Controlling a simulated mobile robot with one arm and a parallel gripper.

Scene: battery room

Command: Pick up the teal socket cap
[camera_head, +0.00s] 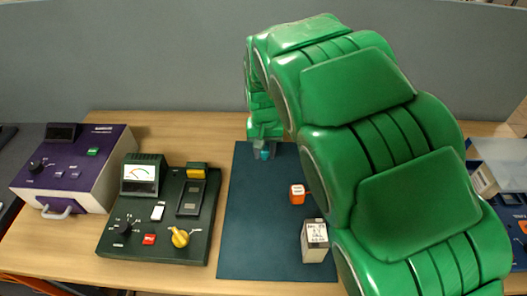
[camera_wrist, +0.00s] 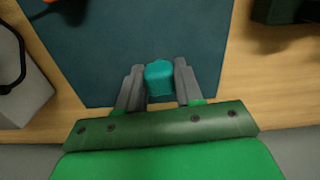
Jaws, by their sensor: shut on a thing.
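The teal socket cap (camera_wrist: 159,77) is a small blue-green piece between the two grey fingers of my gripper (camera_wrist: 160,90) in the wrist view. The fingers are shut on it, one on each side. In the head view the cap (camera_head: 264,154) shows as a small teal spot at the fingertips of my gripper (camera_head: 264,150), over the far edge of the dark blue mat (camera_head: 262,220). I cannot tell whether the cap touches the mat.
Left stand a dark green meter unit (camera_head: 125,232) with a yellow knob and a purple unit (camera_head: 75,170). A grey partition (camera_head: 120,60) rises behind the table. The mat's left half looks clear.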

